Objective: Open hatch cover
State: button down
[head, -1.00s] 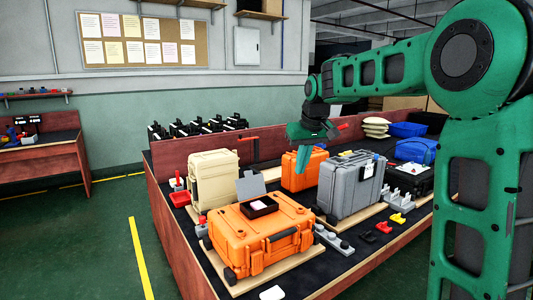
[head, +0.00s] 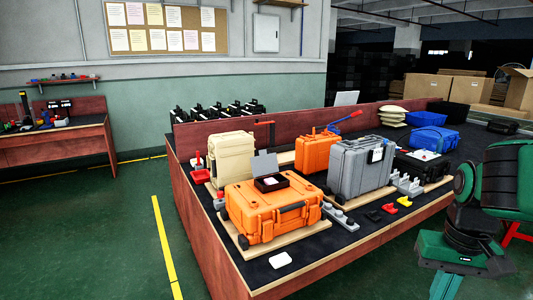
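A large orange case (head: 270,212) lies on a wooden board on the table in front. On its top is a small black box (head: 271,184) with a white item inside. A grey flap (head: 264,164) stands tilted up at the back of the box; it looks like the hatch cover, and it is raised. My gripper (head: 452,268) is low at the right, well apart from the orange case and beyond the table's front edge. Its fingertips are cut off or too unclear to tell whether they are open.
A beige case (head: 231,159), a second orange case (head: 316,153) and a grey case (head: 360,170) stand behind and to the right. Yellow, red and black small parts lie near the front edge. A white piece (head: 280,259) lies at the front corner. The floor at left is clear.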

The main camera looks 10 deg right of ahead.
aim_at(265, 164)
jog(key=u, duration=0.3)
jog(key=i, duration=1.2)
jog(key=z, duration=0.35)
